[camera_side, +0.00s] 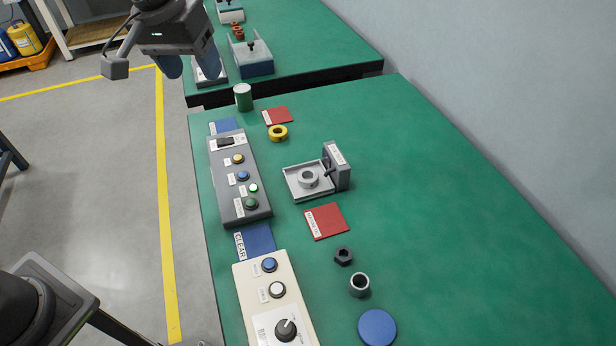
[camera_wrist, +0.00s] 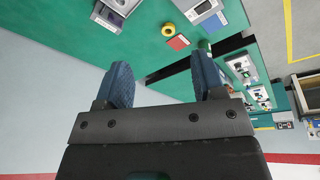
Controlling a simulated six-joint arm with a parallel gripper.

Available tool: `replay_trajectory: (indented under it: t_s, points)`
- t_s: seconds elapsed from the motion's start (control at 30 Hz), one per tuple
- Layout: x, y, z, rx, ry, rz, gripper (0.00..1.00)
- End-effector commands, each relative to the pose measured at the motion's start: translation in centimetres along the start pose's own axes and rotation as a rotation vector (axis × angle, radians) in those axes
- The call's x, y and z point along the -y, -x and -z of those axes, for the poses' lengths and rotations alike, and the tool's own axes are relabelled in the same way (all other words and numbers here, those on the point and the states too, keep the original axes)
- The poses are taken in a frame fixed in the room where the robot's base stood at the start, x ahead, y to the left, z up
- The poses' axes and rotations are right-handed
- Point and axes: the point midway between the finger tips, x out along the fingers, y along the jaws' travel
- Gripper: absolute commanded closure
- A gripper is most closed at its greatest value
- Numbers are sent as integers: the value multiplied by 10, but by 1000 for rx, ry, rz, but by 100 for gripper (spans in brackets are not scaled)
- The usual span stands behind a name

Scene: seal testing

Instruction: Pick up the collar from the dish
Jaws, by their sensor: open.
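The collar (camera_side: 308,179) is a short grey ring. It lies in a shallow square grey dish (camera_side: 296,194), part of a small fixture with an upright block at its right, in the side view. In the wrist view the fixture (camera_wrist: 107,17) is cut by the top edge, and I cannot make out the collar there. My gripper (camera_side: 190,67) is at the top of the side view, well away from the dish and high up. Its two blue fingers are spread apart with nothing between them, as the wrist view also shows (camera_wrist: 161,75).
A yellow ring (camera_side: 278,133), a green cylinder (camera_side: 243,97) and red cards (camera_side: 327,221) lie near the fixture. A grey button panel (camera_side: 240,185) stands left of it. A dark nut (camera_side: 344,256) and grey ring (camera_side: 360,285) lie nearer. The table's right side is clear.

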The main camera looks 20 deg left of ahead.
Motion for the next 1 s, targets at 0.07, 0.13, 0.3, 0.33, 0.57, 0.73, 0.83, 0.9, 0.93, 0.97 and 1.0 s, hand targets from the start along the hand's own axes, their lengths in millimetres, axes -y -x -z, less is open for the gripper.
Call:
replay_trajectory:
  t_s: [0.07,0.13,0.3,0.33,0.57,0.73,0.83,0.9,0.93,0.97,1.0]
  points:
    - [-21,-23,20,40,22,10,37]
    - [-39,-44,34,68,46,19,37]
    - [-80,-102,58,132,104,48,37]
    - [-88,-112,60,144,113,55,37]
    - [-127,-185,64,205,175,98,37]
    - [-138,-209,61,220,196,113,37]
    - [-138,-220,58,224,199,116,37]
    - [-137,-230,56,225,200,117,37]
    - [-136,-235,54,225,199,117,37]
    - [-136,-241,53,225,199,117,37]
    - [-135,-249,51,226,199,117,37]
